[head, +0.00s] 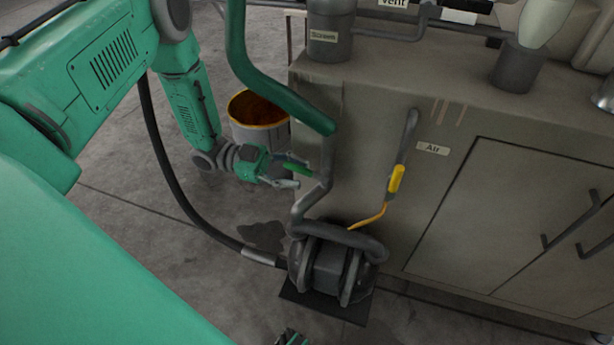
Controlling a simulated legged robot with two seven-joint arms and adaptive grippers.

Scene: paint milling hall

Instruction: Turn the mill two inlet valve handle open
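A green lever handle (299,168) sits on the grey pipe between the thick green hose and the pump, at the middle of the head view. No label naming mill two shows on it. My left gripper (289,172) reaches in from the left at this handle. Its fingers look spread, with the handle's free end between or just in front of them. I cannot tell whether they touch it. A small green and dark part at the bottom edge (291,338) may belong to my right gripper; its fingers cannot be made out.
A yellow valve handle (396,179) is on the cabinet front beside the "Air" label (432,148). The black pump (328,268) stands below, with a black hose (172,182) running left. A bucket (260,120) with rusty contents stands behind my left arm. The grey cabinet (450,110) fills the right.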

